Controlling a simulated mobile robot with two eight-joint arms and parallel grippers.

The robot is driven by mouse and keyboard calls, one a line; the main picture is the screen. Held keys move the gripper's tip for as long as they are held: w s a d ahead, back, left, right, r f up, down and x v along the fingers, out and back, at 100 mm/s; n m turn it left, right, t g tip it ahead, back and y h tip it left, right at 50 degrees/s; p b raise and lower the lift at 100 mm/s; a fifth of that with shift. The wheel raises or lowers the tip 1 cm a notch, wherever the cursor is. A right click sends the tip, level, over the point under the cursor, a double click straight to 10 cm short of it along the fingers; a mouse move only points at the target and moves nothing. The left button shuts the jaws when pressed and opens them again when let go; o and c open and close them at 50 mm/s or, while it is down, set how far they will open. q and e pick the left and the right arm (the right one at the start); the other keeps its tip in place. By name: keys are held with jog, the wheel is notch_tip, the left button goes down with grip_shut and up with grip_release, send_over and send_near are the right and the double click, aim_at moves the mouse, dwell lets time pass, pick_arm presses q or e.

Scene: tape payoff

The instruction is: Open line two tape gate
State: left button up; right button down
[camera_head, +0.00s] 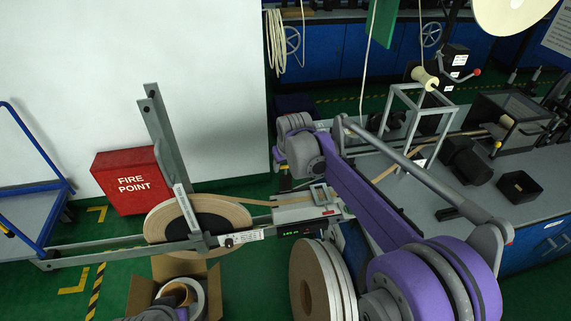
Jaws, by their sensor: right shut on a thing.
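My right arm reaches in from the lower right, and its wrist hangs over the tape guide unit. My right gripper (286,180) is at the end of that arm, at the left of the guide unit. It is small, partly hidden by the wrist, and shut on a part of the tape gate (318,193). The gate's exact position is hard to make out. A tan tape runs from a large flat tape roll (160,221) to this unit. At the bottom left a dark rounded part of my left arm shows; its gripper fingers are not in view.
A grey upright post (161,135) and a long rail (95,246) stand by the roll. A cardboard box (141,296) with rolls sits below. More large rolls (312,285) stand near my arm. A red fire point box (130,183) and a blue trolley (30,205) are at left.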

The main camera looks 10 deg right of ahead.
jog(key=shift+w+d+r, duration=0.1)
jog(key=shift+w, duration=0.05)
jog(key=shift+c, duration=1.5)
grip_release()
jog(key=v, duration=1.1)
